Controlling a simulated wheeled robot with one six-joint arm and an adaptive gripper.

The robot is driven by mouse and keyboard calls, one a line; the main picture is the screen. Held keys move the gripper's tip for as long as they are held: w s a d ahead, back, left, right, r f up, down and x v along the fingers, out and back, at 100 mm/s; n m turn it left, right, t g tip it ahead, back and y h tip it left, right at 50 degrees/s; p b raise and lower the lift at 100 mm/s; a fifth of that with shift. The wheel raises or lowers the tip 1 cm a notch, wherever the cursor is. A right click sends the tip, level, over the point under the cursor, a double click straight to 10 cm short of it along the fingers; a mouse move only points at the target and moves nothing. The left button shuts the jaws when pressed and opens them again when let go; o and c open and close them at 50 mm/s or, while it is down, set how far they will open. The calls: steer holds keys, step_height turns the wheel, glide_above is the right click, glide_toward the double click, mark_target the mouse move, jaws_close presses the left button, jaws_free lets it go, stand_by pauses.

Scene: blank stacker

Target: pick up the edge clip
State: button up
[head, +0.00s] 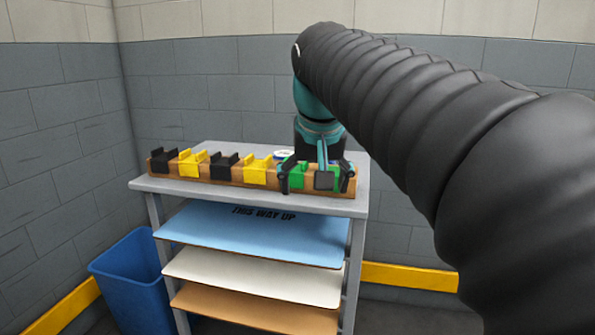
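Edge clips sit in a row on a wooden rail (235,184) on top of the grey rack. From the left they are a black clip (163,160), a yellow clip (191,163), a second black clip (224,167) and a second yellow clip (257,169). At the right end is green, a green clip (299,181) and more green beside it, partly hidden by my gripper. My gripper (319,180) points down over this right end, its dark fingers spread apart. They overlap the green clips in view; I cannot tell whether they touch.
The grey rack top (240,198) carries the rail, and a small white round thing (283,153) lies behind it. Below are a blue sheet (250,236), a white sheet (250,275) and a brown sheet (250,308). A blue bin (135,280) stands left. Block walls close the back and left.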

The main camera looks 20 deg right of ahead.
steer(key=w+d+r+m+g+h, duration=0.1)
steer(key=w+d+r+m, duration=0.2)
steer(key=w+d+r, duration=0.6)
steer(key=b+x, duration=0.1)
steer(key=x, duration=0.3)
steer(key=b+x, duration=0.1)
steer(key=x, duration=0.3)
steer(key=a+b+x, duration=0.1)
steer(key=x, duration=0.3)
steer(key=shift+a+f, duration=0.1)
steer(key=c, duration=1.1)
